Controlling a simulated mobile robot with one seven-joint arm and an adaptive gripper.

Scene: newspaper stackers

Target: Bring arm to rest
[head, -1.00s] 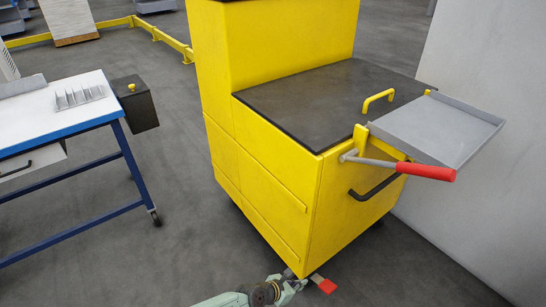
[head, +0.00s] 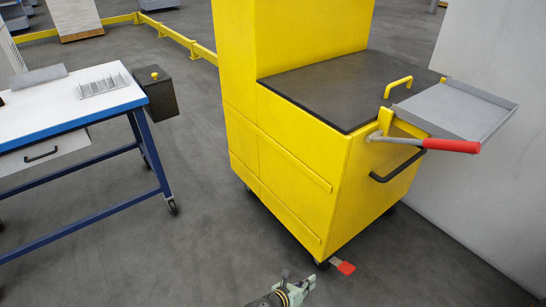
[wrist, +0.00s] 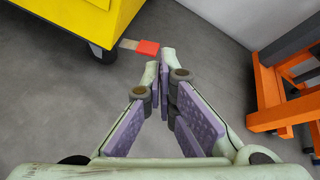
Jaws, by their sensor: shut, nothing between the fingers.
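My gripper (wrist: 162,68) is shut and empty in the wrist view, its pale green fingers with purple pads meeting above the grey floor. In the head view my gripper (head: 309,282) shows at the bottom edge, low and in front of the yellow cart, apart from it. Most of my arm is out of the head view.
The yellow cart (head: 285,176) has a red pedal (head: 345,268), a grey tray (head: 462,108) and a red-handled lever (head: 452,145). A blue-legged table (head: 85,113) stands left. An orange frame (wrist: 274,100) shows at right in the wrist view. Floor between table and cart is clear.

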